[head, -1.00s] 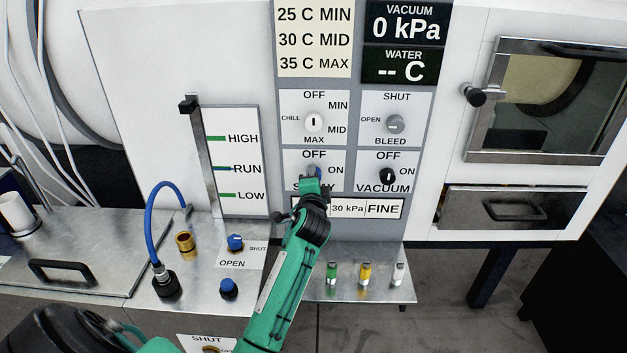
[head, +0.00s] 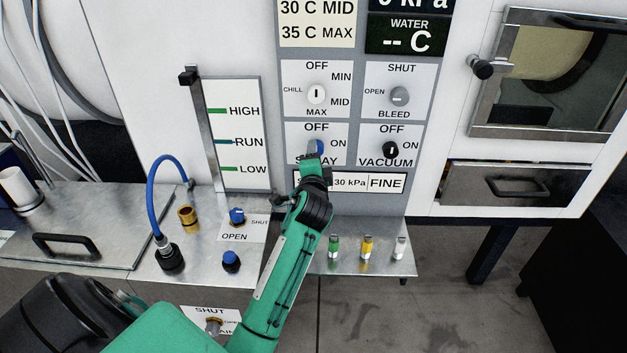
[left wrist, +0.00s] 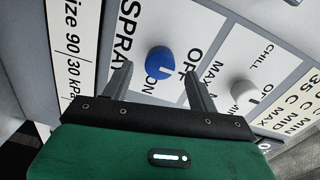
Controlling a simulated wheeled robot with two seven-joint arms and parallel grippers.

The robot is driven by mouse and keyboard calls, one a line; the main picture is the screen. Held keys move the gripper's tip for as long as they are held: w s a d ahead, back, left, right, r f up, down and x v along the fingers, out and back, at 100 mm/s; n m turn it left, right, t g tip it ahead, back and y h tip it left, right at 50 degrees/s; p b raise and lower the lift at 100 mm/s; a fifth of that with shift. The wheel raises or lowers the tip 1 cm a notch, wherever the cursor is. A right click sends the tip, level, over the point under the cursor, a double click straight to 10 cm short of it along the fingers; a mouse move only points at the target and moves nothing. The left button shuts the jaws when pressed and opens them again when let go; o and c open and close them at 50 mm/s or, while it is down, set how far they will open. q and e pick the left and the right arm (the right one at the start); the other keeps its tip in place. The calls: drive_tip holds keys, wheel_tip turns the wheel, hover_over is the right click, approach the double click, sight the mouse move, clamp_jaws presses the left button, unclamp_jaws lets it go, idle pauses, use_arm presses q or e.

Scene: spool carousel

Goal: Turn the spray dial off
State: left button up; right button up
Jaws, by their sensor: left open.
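The spray dial (head: 316,146) is a blue knob on a white plate marked OFF, ON and SPRAY, low on the control panel. In the head view my left gripper (head: 313,159) is just below and in front of it, covering part of the dial and its label. In the left wrist view the blue dial (left wrist: 158,58) lies between the tips of the two open fingers of my left gripper (left wrist: 158,70), with a gap on each side. I cannot tell clearly where the dial's pointer stands. My right gripper is not in view.
The black vacuum dial (head: 390,149) is close on the right, and the chill dial (head: 316,94) is above. A level gauge (head: 232,135) stands on the left. Below, a metal shelf (head: 350,262) carries green, yellow and white fittings. A blue hose (head: 154,205) arches at left.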

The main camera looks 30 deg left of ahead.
use_arm(q)
drive_tip(key=b+v, duration=0.1)
drive_tip(key=v, duration=0.9)
drive_tip(key=shift+s+b, duration=0.2)
drive_tip(key=shift+b, duration=0.2)
